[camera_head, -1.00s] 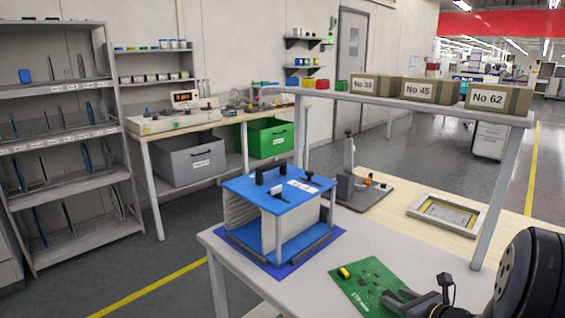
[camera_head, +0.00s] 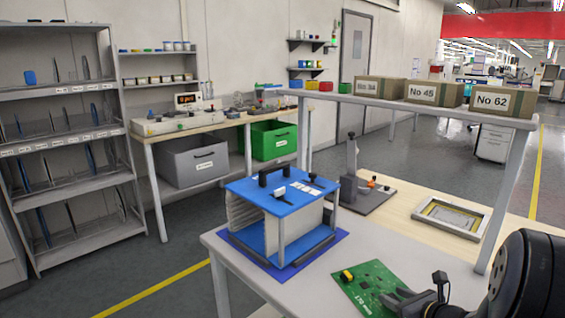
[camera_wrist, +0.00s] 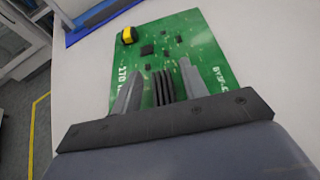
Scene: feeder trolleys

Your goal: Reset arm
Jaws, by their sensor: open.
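My gripper (camera_head: 403,301) is at the lower right of the head view, its arm coming in from the right edge. In the wrist view its two grey fingers (camera_wrist: 160,85) are apart with nothing held between them. A green circuit board (camera_head: 362,282) lies on the light grey table below the fingers. It has a yellow and black part at one corner. The board fills the middle of the wrist view (camera_wrist: 205,60). I cannot tell the exact gap between fingers and board.
A blue-topped rack (camera_head: 280,195) stands on a blue mat left of the board. A raised shelf (camera_head: 400,101) with labelled boxes spans behind. A framed panel (camera_head: 450,216) and a stand (camera_head: 351,185) are on the wooden bench. The table front is clear.

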